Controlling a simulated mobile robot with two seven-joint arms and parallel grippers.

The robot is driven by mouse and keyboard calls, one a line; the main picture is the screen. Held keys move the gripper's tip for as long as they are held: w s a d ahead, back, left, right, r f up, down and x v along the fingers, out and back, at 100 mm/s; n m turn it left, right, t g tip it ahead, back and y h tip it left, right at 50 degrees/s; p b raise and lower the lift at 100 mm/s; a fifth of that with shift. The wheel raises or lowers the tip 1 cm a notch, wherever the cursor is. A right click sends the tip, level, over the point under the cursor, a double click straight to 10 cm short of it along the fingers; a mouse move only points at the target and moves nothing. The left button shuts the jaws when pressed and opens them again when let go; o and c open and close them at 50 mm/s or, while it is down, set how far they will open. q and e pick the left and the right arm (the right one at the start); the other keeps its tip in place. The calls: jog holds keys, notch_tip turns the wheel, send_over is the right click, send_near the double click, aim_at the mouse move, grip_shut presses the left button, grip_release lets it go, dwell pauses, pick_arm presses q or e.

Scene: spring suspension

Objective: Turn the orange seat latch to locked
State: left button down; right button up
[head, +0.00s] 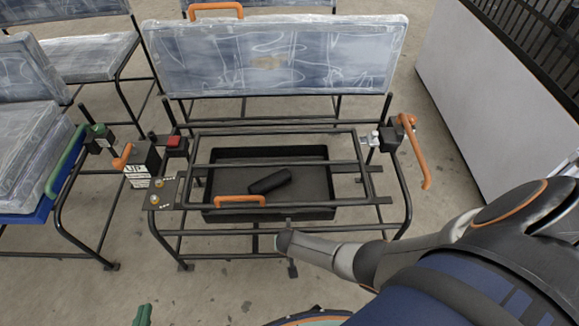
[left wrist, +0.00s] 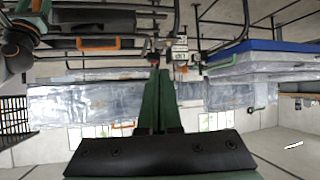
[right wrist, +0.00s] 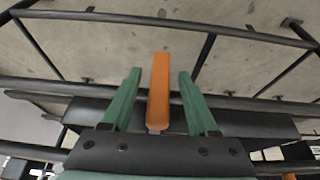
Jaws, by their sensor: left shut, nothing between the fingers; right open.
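An orange lever (head: 423,165) hangs from a dark block at the seat frame's right side. A short orange handle (head: 122,157) sits by a box marked UP at the left. No marking shows which is the seat latch, or whether it is locked. My left gripper (left wrist: 158,72) is shut and empty, away from the frame; only its green tip (head: 142,314) shows at the head view's bottom edge. My right gripper (right wrist: 158,88) is open around an orange bar (right wrist: 158,95), with gaps on both sides. It is hidden in the head view; which orange part this is, I cannot tell.
The seat frame (head: 260,128) of black bars holds a tray (head: 215,155) with a dark cylinder (head: 270,182). An orange handle (head: 240,201) is on its front. A wrapped backrest (head: 275,55) stands behind. A white panel (head: 490,80) is at right. Another bench (head: 30,150) is at left.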

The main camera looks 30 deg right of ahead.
pick_arm(q)
jog(key=s+f+g+p, duration=0.2)
jog(key=s+p, duration=0.1)
jog(key=s, duration=0.1)
jog(key=r+p, duration=0.2)
jog(key=p, duration=0.1)
jog(key=w+d+r+p, duration=0.1)
jog(key=r+p, duration=0.1)
pick_arm(e)
jog(key=v, duration=1.2)
jog(key=shift+r, duration=0.2)
pick_arm(q)
jog(key=shift+f, duration=0.15)
jog(key=shift+s, duration=0.1)
